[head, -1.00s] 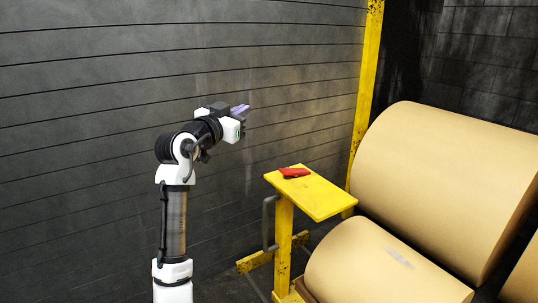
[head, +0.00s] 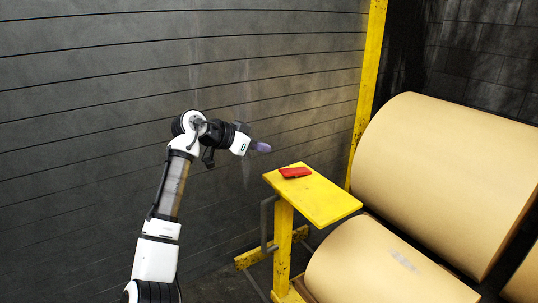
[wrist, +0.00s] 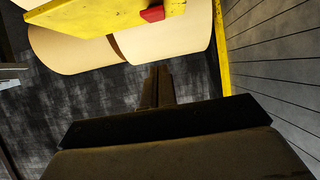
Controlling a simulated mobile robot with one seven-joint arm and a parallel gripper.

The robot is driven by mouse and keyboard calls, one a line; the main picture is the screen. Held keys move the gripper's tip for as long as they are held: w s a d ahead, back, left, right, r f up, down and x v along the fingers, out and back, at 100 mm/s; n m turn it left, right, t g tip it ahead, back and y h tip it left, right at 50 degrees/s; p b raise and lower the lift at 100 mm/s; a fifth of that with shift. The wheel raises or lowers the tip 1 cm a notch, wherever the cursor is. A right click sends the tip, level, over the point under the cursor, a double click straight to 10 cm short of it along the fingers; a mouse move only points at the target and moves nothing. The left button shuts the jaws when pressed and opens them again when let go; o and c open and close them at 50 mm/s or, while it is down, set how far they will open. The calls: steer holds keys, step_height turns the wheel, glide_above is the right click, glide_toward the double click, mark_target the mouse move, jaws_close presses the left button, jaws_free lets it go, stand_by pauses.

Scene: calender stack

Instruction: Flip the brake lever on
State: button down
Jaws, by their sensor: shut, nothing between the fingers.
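A small red piece (head: 295,172), which looks like the brake lever, lies low on the far left part of a yellow stand's top plate (head: 322,200). It also shows in the wrist view as a red block (wrist: 152,13) at the plate's edge. My gripper (head: 262,147) is shut and empty, up and to the left of the red piece, with a gap between them. In the wrist view its fingers (wrist: 157,88) are together and point toward the upper middle, below the red block. Nothing touches the red piece.
A grey bent bar (head: 264,222) hangs beside the stand's yellow post (head: 283,240). Large tan rolls (head: 440,175) lie to the right. A yellow upright (head: 366,90) stands behind, against the dark plank wall (head: 90,100). The space above the plate is clear.

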steer(key=p, duration=0.3)
glide_above(283, 171)
step_height(283, 171, down, 4)
steer(key=shift+r, duration=0.1)
steer(key=f, duration=0.3)
steer(key=shift+s+a+f, duration=0.1)
steer(key=shift+a+f, duration=0.1)
steer(key=shift+a, duration=0.1)
steer(key=shift+f, duration=0.45)
steer(key=shift+s, duration=0.1)
steer(key=shift+f+b, duration=0.3)
steer(key=shift+b, duration=0.15)
steer(key=shift+a+h, duration=0.1)
steer(key=shift+h, duration=0.2)
